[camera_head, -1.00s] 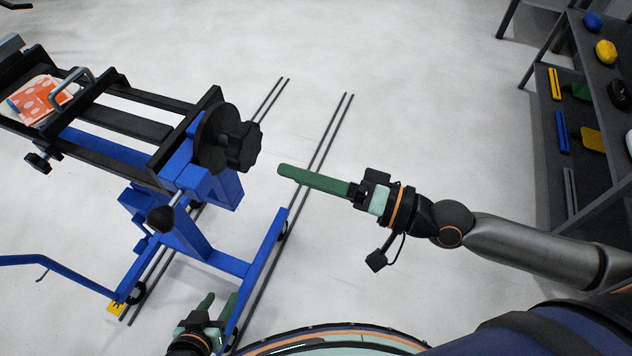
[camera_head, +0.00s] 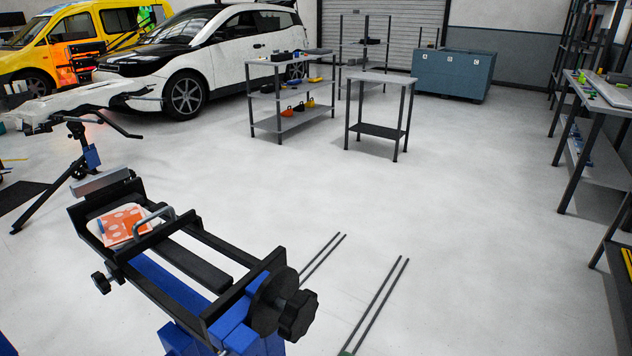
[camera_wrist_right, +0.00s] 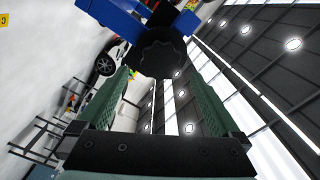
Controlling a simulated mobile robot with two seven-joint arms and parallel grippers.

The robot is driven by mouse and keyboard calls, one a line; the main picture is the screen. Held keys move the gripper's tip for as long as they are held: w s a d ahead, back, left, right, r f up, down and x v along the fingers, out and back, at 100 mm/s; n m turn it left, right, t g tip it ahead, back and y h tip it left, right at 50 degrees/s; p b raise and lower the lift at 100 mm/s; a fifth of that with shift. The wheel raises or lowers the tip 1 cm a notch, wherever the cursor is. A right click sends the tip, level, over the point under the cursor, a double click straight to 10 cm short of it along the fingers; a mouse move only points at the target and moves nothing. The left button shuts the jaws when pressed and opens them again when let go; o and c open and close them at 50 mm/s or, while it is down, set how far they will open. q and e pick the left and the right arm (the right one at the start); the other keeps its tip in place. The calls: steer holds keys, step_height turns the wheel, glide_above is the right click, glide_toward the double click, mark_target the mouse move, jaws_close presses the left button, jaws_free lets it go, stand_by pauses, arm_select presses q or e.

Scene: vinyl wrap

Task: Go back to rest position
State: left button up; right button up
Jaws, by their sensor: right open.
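My right gripper (camera_wrist_right: 159,75) shows in the right wrist view with its two green fingers spread wide and nothing between them. A black knob (camera_wrist_right: 162,52) on a blue part lies beyond the fingertips. In the head view only a small green tip, likely of the right gripper, shows at the bottom edge. The blue and black stand (camera_head: 185,272) is at the lower left, with its black knob (camera_head: 297,315) at the near end. An orange and white packet (camera_head: 122,224) lies on its far end beside a grey handle. My left gripper is not in view.
A white car (camera_head: 215,48) and a yellow van (camera_head: 72,45) are at the back left. A grey shelf (camera_head: 290,88) and a small table (camera_head: 378,78) stand mid-room. A workbench (camera_head: 605,100) lines the right. The floor (camera_head: 450,200) between is clear.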

arm_select(q)
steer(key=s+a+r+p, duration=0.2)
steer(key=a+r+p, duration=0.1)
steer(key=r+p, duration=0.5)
steer(key=p, duration=0.3)
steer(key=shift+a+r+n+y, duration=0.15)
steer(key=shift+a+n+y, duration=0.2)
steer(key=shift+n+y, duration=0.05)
arm_select(e)
steer(key=s+d+f+n+h, duration=0.1)
steer(key=s+d+f+h, duration=0.2)
steer(key=f+h, duration=0.3)
steer(key=s+d+f+n+g+h, duration=0.1)
steer(key=s+d+f+h, duration=0.3)
steer(key=f, duration=0.8)
steer(key=shift+d+f+n+g+h, duration=0.35)
steer(key=shift+d+n+h, duration=0.25)
steer(key=shift+h, duration=0.5)
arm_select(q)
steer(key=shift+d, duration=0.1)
